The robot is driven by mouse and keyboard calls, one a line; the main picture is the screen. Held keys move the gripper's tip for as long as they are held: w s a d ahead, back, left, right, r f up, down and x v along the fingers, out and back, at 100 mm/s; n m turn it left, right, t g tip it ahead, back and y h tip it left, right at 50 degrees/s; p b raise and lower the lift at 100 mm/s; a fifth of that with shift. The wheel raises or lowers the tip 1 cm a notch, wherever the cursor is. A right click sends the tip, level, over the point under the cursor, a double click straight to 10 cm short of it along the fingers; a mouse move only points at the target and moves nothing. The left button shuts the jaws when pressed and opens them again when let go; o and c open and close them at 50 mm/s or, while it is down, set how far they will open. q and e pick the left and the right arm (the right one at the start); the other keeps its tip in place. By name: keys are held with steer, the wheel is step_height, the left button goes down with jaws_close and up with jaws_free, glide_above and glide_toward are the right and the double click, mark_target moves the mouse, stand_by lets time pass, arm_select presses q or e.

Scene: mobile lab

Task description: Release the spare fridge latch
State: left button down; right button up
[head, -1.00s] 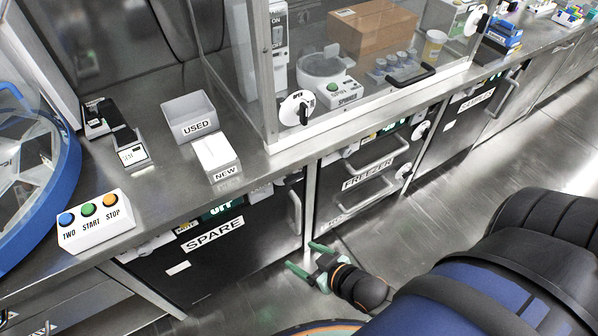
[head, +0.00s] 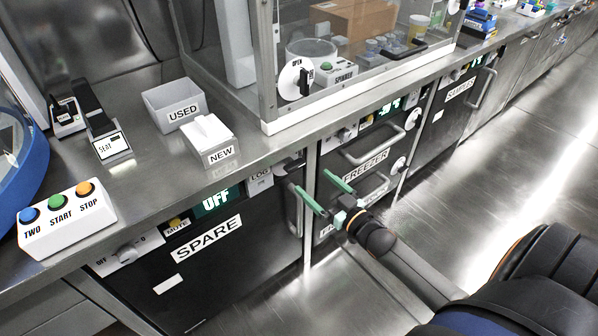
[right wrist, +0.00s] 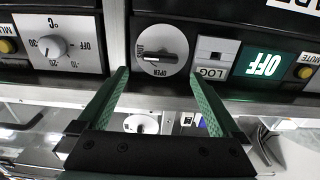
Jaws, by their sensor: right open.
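The spare fridge (head: 240,262) is under the bench, with a SPARE label and a green OFF display. Its latch is a round grey dial (right wrist: 150,66) with a dark bar handle lying roughly level in the right wrist view. The word OPEN reads upside down on the dial's lower edge there. In the head view the latch (head: 283,169) is small, at the panel's right end. My right gripper (head: 311,180) is open and empty, its green fingers pointing at the latch. In the right wrist view the fingertips (right wrist: 159,73) lie to either side of the dial; contact is not clear. My left gripper is out of view.
The freezer (head: 350,172) with its bar handles stands just right of the spare fridge. The bench above holds a USED bin (head: 172,112), a NEW box (head: 208,140) and a button box (head: 62,222). The floor in front is clear.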

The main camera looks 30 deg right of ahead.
mark_target(297, 168)
steer(key=w, duration=0.4)
steer(key=w+b, duration=0.1)
steer(key=w, duration=0.1)
steer(key=shift+a+f, duration=0.1)
steer(key=shift+a, duration=0.15)
steer(key=shift+w, duration=0.35)
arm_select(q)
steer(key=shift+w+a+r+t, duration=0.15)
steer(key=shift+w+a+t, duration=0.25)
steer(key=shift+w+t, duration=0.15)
arm_select(e)
steer(key=shift+w+a, duration=0.1)
steer(key=shift+w, duration=0.3)
steer(key=c, duration=1.2)
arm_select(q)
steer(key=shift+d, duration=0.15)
arm_select(e)
steer(key=shift+c, duration=0.2)
